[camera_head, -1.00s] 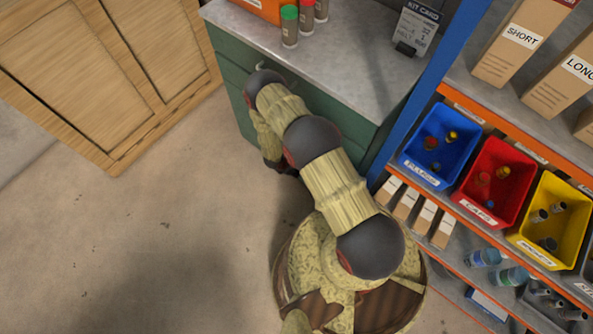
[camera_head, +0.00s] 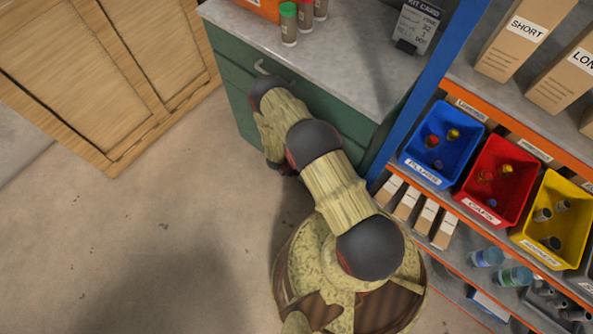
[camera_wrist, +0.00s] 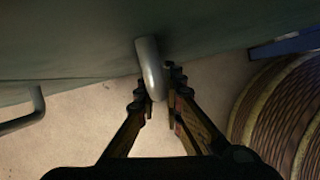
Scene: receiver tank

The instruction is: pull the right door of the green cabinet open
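The green cabinet (camera_head: 232,98) stands at the top middle of the head view, under a grey worktop. A bent grey drawer handle (camera_head: 262,68) shows just beyond my arm. In the wrist view the green cabinet front (camera_wrist: 75,45) spans the top. The right door's grey handle (camera_wrist: 149,62) sits between the fingertips of my gripper (camera_wrist: 157,92), which look closed in on both sides of it. A second handle (camera_wrist: 30,112), to the left, is free. In the head view my arm hides the right door and most of my gripper. I see no clear door gap.
A blue shelf post (camera_head: 425,90) and shelves with blue (camera_head: 408,164), red (camera_head: 474,205) and yellow (camera_head: 535,240) bins stand close on the right. A wooden cabinet (camera_head: 75,75) stands left. The floor (camera_head: 150,230) left of my arm is clear.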

